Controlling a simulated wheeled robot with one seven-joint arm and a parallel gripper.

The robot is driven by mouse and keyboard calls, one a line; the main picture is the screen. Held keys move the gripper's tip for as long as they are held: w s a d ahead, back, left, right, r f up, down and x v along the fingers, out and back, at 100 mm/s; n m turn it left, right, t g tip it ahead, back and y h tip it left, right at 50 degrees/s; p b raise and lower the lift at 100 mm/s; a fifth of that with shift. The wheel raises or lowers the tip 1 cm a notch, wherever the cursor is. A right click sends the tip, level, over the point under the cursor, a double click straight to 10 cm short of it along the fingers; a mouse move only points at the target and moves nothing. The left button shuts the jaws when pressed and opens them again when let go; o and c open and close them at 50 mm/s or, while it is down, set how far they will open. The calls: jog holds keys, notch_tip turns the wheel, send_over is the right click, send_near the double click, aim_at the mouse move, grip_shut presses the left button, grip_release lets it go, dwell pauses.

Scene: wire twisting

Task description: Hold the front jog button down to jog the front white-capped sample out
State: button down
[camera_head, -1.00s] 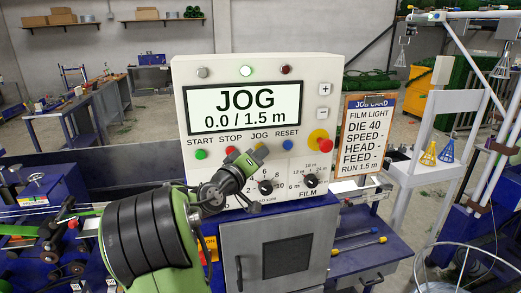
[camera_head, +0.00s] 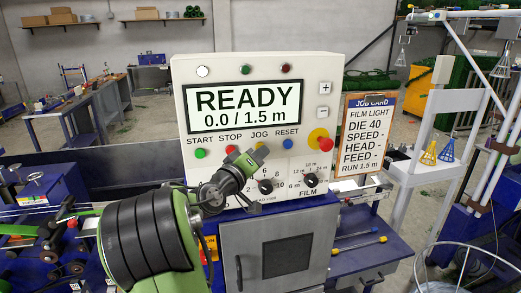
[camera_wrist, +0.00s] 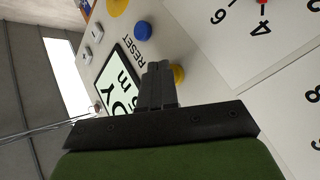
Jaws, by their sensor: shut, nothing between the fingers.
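The jog button is a yellow button (camera_head: 264,147) under the JOG label on the white control panel (camera_head: 320,75). It also shows in the wrist view (camera_wrist: 179,73), partly hidden behind my fingers. My gripper (camera_head: 254,157) is shut and empty, with its tips at the jog button. The wrist view shows its dark fingers (camera_wrist: 158,72) together beside the yellow button; I cannot tell whether they touch it. The panel display (camera_head: 245,107) reads READY, 0.0 / 1.5 m. No white-capped sample is visible.
Close to my gripper are the red stop button (camera_head: 231,149), the blue reset button (camera_head: 288,144) and a black knob (camera_head: 266,187). A red emergency button (camera_head: 323,145) and a job card (camera_head: 364,135) are farther right.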

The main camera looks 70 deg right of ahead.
jog(key=shift+s+a, duration=0.3)
jog(key=shift+a, duration=0.15)
jog(key=s+a+b, duration=0.1)
jog(key=a, duration=0.2)
jog(key=s+a+b, duration=0.1)
jog(key=shift+s+a+b, duration=0.15)
jog(key=shift+s+b, duration=0.15)
jog(key=shift+b, duration=0.05)
dwell(0.5)
